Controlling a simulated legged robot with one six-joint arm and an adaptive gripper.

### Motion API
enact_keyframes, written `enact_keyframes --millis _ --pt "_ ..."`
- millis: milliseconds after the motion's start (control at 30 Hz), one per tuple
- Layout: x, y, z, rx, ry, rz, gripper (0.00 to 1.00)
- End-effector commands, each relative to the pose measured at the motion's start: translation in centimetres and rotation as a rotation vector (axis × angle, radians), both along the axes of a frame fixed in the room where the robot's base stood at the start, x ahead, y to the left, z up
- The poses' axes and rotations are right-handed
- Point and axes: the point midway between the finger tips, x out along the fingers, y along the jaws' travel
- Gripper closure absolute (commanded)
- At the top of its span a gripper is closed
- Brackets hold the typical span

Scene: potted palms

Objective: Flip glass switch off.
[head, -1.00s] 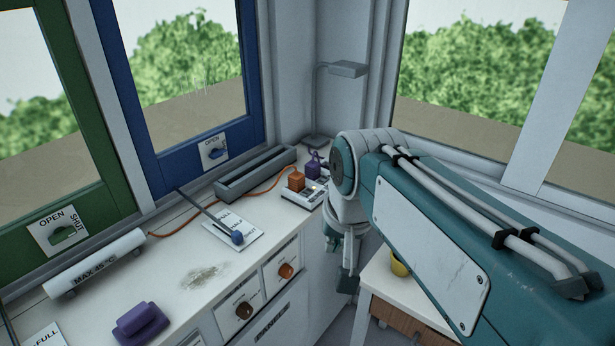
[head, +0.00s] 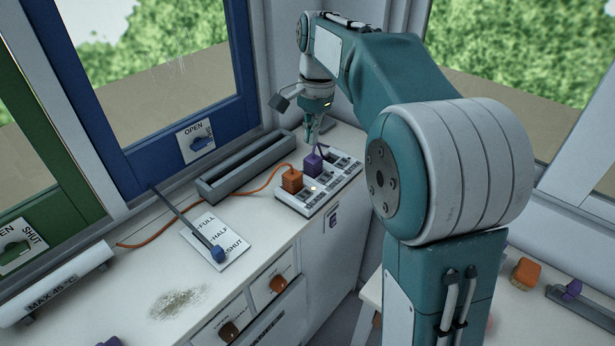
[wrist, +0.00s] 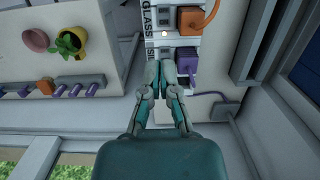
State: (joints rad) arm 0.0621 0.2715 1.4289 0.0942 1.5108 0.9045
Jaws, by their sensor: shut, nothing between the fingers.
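The white switch strip (head: 330,186) lies on the counter at its far right end, with an orange plug (head: 291,180) and a purple plug (head: 313,165) in it. In the wrist view the word GLASS (wrist: 148,14) is printed beside the orange plug (wrist: 190,19), with a dark switch (wrist: 165,9) and a small lit lamp (wrist: 165,33) there. Which row the lamp belongs to I cannot tell. My gripper (head: 312,140) is shut and empty, behind the purple plug in the head view. In the wrist view its fingertips overlap the strip's SILL row, beside the purple plug. Contact is unclear.
A grey trough (head: 245,172) runs along the window side, beside an orange cable. A blue-knobbed lever (head: 217,252) stands on a FULL/HALF/SHUT plate. A grey lamp (head: 279,102) stands in the corner. The wrist view shows a yellow pot (wrist: 72,42) on a side table.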

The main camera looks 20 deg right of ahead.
Motion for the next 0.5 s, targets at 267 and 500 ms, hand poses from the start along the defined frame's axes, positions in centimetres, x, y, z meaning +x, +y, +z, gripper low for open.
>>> enact_keyframes --millis 267,500 --pt "0.23 -0.15 -0.09 0.003 0.006 -0.008 1.00" --pt "0.17 -0.26 -1.05 0.004 0.008 -0.007 1.00"
